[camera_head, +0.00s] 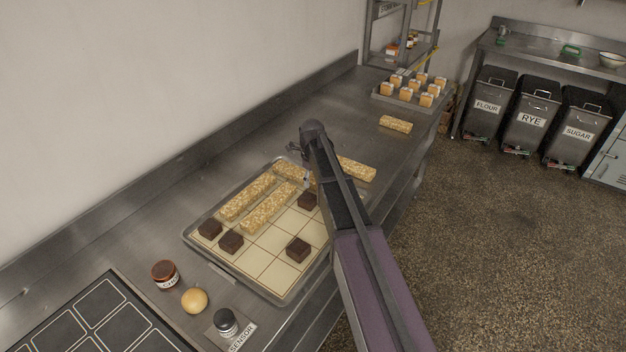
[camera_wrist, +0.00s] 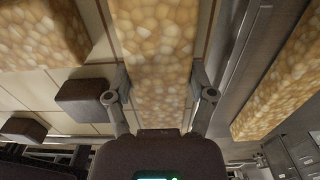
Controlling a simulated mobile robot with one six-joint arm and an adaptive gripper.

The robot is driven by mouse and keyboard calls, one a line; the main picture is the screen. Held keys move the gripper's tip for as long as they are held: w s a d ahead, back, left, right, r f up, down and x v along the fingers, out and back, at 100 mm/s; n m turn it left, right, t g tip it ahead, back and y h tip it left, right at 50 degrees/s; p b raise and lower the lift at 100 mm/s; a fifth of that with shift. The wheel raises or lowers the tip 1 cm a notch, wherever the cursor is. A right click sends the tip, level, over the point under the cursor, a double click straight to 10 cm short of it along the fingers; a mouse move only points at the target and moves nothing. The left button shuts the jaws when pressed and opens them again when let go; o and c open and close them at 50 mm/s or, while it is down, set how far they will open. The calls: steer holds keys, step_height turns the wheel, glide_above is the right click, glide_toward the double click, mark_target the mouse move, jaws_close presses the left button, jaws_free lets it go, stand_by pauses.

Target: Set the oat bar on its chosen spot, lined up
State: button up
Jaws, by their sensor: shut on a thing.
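My gripper (camera_wrist: 158,88) is shut on a pale, grainy oat bar (camera_wrist: 158,45), with one finger on each long side. In the head view this bar (camera_head: 289,171) seems to be the one at the far end of the gridded tray (camera_head: 272,235), partly hidden by my arm. I cannot tell whether it touches the tray. Two other oat bars (camera_head: 247,196) (camera_head: 268,209) lie side by side on the tray. Dark brown squares (camera_head: 231,243) (camera_head: 298,250) (camera_head: 210,229) (camera_head: 307,200) sit on grid cells.
Another oat bar (camera_head: 357,169) lies right of my arm, outside the tray; one more (camera_head: 396,124) lies farther back.

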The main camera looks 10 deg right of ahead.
mark_target(312, 178)
steer(key=shift+f, duration=0.15)
steer(key=o, duration=1.3)
steer(key=shift+c, duration=0.2)
steer(key=shift+r, duration=0.2)
step_height(312, 178, up, 12)
steer(key=p, duration=1.2)
